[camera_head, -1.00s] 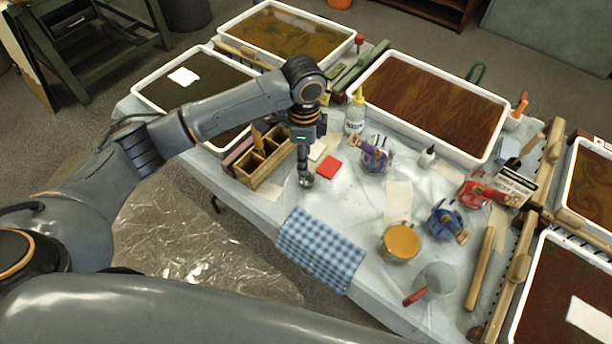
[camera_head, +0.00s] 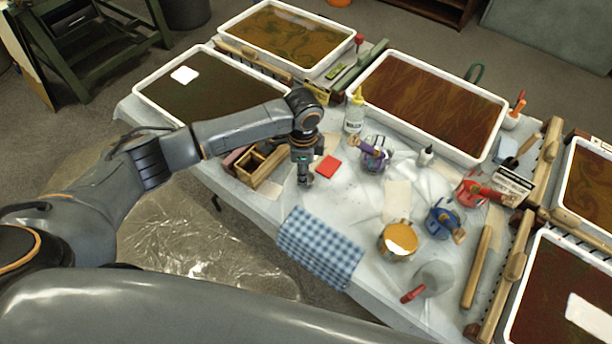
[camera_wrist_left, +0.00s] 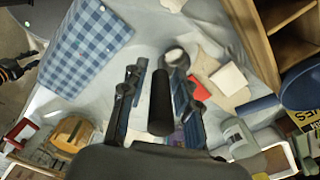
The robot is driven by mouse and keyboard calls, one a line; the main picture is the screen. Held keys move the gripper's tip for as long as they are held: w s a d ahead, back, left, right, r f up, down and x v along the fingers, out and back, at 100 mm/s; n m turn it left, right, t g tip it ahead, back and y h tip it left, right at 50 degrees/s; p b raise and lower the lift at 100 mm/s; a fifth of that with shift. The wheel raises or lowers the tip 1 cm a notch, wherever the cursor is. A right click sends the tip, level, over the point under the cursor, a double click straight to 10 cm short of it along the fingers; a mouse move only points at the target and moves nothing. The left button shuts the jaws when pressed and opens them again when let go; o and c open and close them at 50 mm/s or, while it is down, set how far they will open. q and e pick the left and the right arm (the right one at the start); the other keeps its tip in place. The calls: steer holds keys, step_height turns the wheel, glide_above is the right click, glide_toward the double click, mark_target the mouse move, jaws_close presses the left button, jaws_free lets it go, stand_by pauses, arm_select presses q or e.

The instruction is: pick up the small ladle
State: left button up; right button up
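The small ladle has a thick dark handle (camera_wrist_left: 160,103) and a round metal bowl (camera_wrist_left: 175,57), seen in the left wrist view. My left gripper (camera_wrist_left: 158,92) is open, with one finger on each side of the handle and gaps visible on both sides. In the head view my left gripper (camera_head: 304,176) points down over the table beside the wooden box, and the bowl is partly hidden at the fingertips. A dark part with an orange ring at the left edge of the wrist view looks like my right gripper (camera_wrist_left: 30,66); its fingers are unclear.
A wooden compartment box (camera_head: 262,172) stands close left of the gripper. A red square (camera_head: 328,167) lies right of it, a checked cloth (camera_head: 320,248) in front. Several jugs, a yellow pot (camera_head: 398,243) and a white bottle (camera_head: 354,114) stand further right.

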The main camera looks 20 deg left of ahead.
arm_select(q)
jaws_close()
steer(key=shift+r, duration=0.15)
